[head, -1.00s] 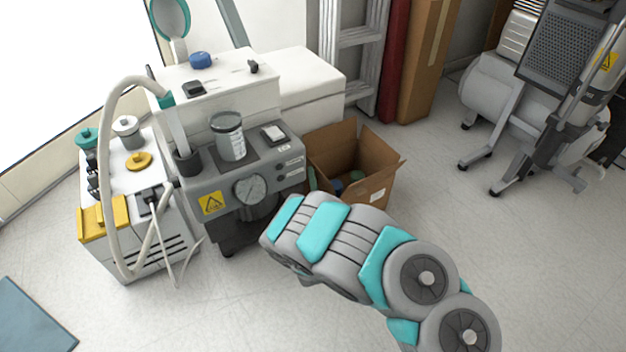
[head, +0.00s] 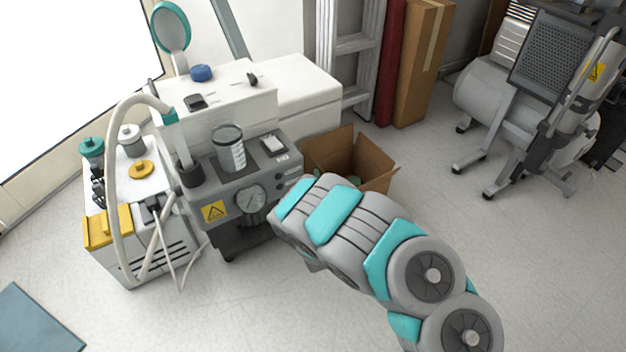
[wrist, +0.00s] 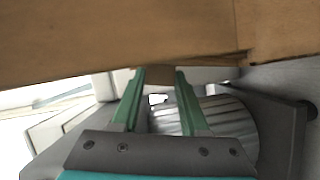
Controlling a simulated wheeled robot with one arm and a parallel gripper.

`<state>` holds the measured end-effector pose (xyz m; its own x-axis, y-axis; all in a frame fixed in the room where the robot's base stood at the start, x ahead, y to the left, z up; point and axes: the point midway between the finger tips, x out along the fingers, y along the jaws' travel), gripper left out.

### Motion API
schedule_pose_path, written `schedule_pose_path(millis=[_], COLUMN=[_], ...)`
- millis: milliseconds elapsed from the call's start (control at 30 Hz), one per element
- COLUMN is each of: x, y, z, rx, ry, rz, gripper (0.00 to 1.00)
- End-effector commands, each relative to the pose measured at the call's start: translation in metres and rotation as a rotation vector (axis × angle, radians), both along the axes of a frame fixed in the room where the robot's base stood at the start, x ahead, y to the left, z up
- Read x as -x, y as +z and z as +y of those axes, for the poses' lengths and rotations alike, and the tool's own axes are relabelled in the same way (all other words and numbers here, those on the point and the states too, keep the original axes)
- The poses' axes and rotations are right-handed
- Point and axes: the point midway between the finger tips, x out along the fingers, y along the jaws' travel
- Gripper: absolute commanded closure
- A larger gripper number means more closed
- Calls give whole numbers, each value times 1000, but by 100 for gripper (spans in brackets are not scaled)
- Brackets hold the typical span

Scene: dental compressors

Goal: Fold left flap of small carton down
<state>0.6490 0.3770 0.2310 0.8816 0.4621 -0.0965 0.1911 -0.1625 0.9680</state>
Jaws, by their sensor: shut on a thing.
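The small carton (head: 372,156) is an open brown cardboard box on the floor, right of the grey compressor unit. Its back and right sides show in the head view; my arm covers its front and much of its left side. In the wrist view, brown cardboard (wrist: 120,35) fills the top of the picture. My gripper (wrist: 161,77) has two green fingers, with a small piece of brown cardboard between their tips. It is shut on this piece, which looks like a carton flap.
The grey compressor unit (head: 215,185) with gauge and jar stands close left of the carton. A tall brown box (head: 420,70), a red roll (head: 392,60) and a ladder (head: 345,60) stand behind. A wheeled compressor (head: 500,100) is at right. Floor in front is clear.

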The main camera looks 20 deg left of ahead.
Motion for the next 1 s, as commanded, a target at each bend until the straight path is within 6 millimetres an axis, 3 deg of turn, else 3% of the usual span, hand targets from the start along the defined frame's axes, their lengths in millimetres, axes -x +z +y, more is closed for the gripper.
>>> schedule_pose_path(millis=[400,1000], x=[-7,-8], y=[3,2], z=[-6,-7], rx=[-151,-183], ry=[-1,0], rz=[179,217], gripper=[100,100])
